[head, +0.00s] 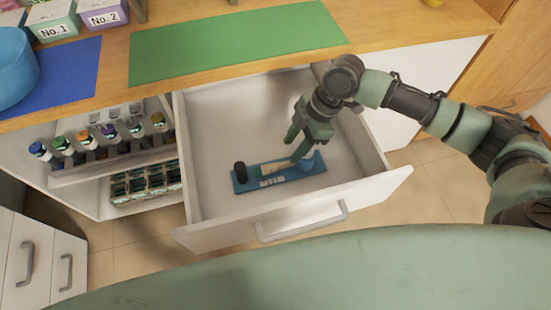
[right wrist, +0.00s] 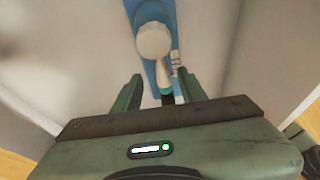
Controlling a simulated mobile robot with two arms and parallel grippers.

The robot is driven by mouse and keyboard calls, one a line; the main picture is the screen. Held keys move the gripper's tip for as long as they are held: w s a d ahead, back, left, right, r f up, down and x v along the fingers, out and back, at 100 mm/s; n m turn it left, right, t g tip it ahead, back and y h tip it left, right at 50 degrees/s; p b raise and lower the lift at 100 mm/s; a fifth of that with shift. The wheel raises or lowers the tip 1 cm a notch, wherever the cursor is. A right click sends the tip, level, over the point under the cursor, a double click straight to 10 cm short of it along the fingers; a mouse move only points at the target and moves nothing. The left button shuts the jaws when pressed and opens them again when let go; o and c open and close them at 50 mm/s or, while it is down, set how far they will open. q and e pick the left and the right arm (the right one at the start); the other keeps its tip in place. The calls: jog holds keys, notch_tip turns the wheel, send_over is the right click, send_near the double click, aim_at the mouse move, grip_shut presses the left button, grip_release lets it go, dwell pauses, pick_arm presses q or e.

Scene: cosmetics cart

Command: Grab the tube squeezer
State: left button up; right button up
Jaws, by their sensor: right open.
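A flat blue piece with white lettering (head: 239,184) lies in the open drawer. A black upright knob (head: 240,172) stands at its left end, a pale tube-like part lies along it, and a light blue rounded part (head: 308,165) is at its right end. I cannot tell which of these parts make up the tube squeezer. My right gripper (head: 297,144) is open and points down over the right half of the blue piece. In the right wrist view its fingers (right wrist: 161,88) are spread to either side of the pale part (right wrist: 162,73), with a whitish round end (right wrist: 153,40) beyond. Contact is unclear.
The drawer (head: 205,205) has walls on all sides and a front handle (head: 302,222). Its floor is otherwise bare. A green mat (head: 230,42) lies on the counter above. Several bottles (head: 110,133) stand on a rack in the open cabinet at left.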

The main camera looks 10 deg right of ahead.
aim_at(281, 163)
jog(key=x, duration=0.3)
jog(key=shift+s+a+p, duration=0.2)
jog(key=shift+s+p, duration=0.1)
jog(key=shift+s, duration=0.05)
jog(key=x, duration=0.4)
jog(key=shift+w+f, duration=0.15)
jog(key=shift+w, duration=0.1)
jog(key=c, duration=0.7)
grip_shut()
pick_arm(q)
jog(key=s, duration=0.1)
jog(key=s+r, duration=0.1)
jog(key=s, duration=0.1)
jog(key=shift+a, duration=0.15)
pick_arm(e)
jog(key=shift+w, duration=0.1)
